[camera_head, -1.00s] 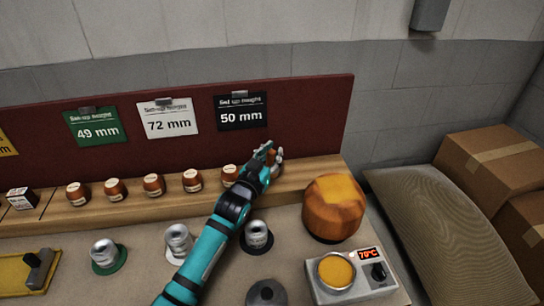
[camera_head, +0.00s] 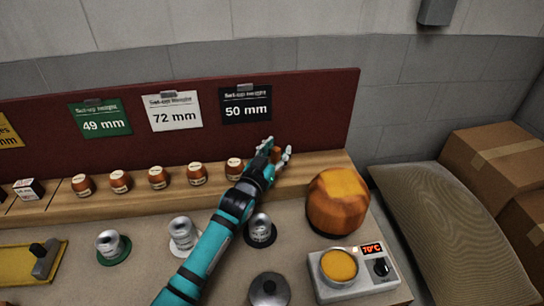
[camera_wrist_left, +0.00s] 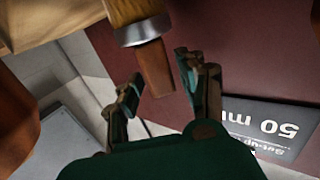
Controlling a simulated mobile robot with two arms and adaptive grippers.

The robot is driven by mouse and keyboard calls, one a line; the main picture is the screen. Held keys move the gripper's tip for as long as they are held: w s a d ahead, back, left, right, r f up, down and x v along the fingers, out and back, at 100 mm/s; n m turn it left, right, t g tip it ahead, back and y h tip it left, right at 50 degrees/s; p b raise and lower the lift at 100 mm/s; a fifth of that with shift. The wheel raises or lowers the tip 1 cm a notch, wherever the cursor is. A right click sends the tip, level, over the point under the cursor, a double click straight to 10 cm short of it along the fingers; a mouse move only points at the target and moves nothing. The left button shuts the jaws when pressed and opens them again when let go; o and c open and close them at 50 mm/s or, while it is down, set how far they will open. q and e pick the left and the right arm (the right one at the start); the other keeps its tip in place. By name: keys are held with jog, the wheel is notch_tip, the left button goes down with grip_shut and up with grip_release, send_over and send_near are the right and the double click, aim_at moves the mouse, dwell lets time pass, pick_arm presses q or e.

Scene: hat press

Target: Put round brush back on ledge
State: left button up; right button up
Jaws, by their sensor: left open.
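My right gripper is out of view.
Several brown jars (camera_head: 197,174) line the ledge left of my gripper. An orange-brown hat block (camera_head: 338,202) and a heater with an orange pot (camera_head: 340,267) stand at right. Metal weights (camera_head: 183,233) stand on the table near my arm.

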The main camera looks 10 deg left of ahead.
pick_arm(q)
jog(key=v, duration=1.2)
jog(key=shift+b, duration=0.4)
